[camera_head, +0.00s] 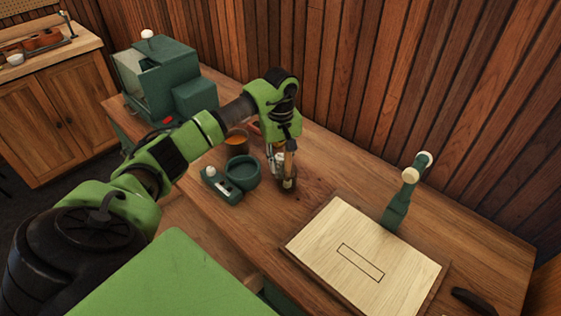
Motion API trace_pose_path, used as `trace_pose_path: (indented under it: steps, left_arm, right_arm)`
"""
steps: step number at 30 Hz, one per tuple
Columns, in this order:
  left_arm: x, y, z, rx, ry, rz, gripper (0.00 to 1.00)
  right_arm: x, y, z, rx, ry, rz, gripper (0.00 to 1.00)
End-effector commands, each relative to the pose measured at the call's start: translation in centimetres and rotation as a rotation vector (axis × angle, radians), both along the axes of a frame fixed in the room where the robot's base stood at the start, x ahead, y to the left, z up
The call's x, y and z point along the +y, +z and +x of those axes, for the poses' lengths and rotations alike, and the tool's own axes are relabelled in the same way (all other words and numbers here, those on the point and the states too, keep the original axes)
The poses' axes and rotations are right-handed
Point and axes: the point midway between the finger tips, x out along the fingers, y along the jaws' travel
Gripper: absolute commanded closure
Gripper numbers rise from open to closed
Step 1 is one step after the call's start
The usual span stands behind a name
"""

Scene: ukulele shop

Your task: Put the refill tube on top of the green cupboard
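My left gripper (280,170) points down over the wooden workbench, right of the dark green round dish. A slim upright thing with a brown upper part and a dark lower end (289,184) is at its fingertips. I cannot tell whether it is the refill tube, or whether the fingers are closed on it. A dark green box-shaped unit (165,65) with a pale side panel and a white knob stands at the bench's far left end. It is the only cupboard-like green thing I see on the bench. My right gripper is not in view.
The bench (330,170) also holds a green dish (242,172), a small green device (220,186), an amber-filled cup (236,138), a pale board (365,262) and a green stand with a cream knob (405,190). A slatted wall (400,70) runs behind.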

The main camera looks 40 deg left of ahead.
Motion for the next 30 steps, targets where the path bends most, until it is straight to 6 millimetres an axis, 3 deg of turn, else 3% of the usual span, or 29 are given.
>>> trace_pose_path:
  steps: [2, 16, 30]
  left_arm:
    - [0.0, 0.0, 0.0, 0.000, 0.000, 0.000, 0.59]
    - [0.0, 0.9, 0.1, -0.003, 0.000, 0.001, 0.59]
    - [0.0, 10.1, 0.1, -0.003, 0.001, 0.001, 0.59]
  right_arm:
    - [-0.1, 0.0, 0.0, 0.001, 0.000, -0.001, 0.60]
    - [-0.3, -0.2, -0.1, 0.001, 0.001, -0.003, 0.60]
    - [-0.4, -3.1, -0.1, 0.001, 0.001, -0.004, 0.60]
